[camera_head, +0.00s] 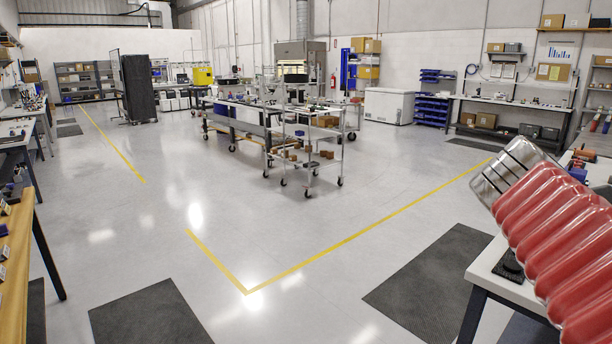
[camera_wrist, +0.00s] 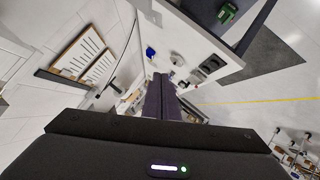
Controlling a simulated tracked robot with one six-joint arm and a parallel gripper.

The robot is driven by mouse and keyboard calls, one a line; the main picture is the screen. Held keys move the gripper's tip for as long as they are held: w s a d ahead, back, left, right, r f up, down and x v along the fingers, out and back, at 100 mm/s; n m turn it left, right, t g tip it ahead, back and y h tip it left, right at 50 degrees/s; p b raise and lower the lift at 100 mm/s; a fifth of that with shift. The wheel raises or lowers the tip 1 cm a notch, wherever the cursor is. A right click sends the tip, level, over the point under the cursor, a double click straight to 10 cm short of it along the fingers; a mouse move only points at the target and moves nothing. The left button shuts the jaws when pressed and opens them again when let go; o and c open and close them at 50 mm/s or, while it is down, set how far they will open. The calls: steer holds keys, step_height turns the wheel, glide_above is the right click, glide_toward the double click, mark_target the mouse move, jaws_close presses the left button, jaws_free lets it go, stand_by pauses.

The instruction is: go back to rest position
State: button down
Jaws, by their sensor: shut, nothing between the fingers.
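My gripper (camera_wrist: 160,80) shows in the wrist view, with its two dark fingers together and nothing between them. Its black body with a small lit strip fills the bottom of that view. Beyond the fingers is a white bench top (camera_wrist: 195,45) carrying small dark and metal parts; the fingers overlap it in the picture, and I cannot tell whether they touch it. In the head view the gripper's fingers do not show.
In the head view a white-topped table (camera_head: 485,262) stands at the lower right and a wooden-edged bench (camera_head: 18,240) at the left. A wheeled cart (camera_head: 308,160) stands mid-room. Dark mats (camera_head: 150,312) and yellow tape (camera_head: 350,238) mark the floor. The floor between is clear.

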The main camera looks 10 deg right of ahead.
steer(key=a+f+n+t+y, duration=0.1)
steer(key=a+f+n+y, duration=0.2)
steer(key=a+f, duration=0.4)
steer(key=a+f+n+t+y, duration=0.1)
steer(key=a+f+y, duration=0.4)
steer(key=a, duration=1.1)
steer(key=a+f+n+t+y, duration=0.1)
steer(key=a+f+n+y, duration=0.3)
steer(key=a+f, duration=0.6)
steer(key=shift+s+a+f+n, duration=0.15)
steer(key=shift+a+f+n, duration=0.15)
steer(key=shift+a, duration=0.5)
steer(key=shift+d, duration=0.1)
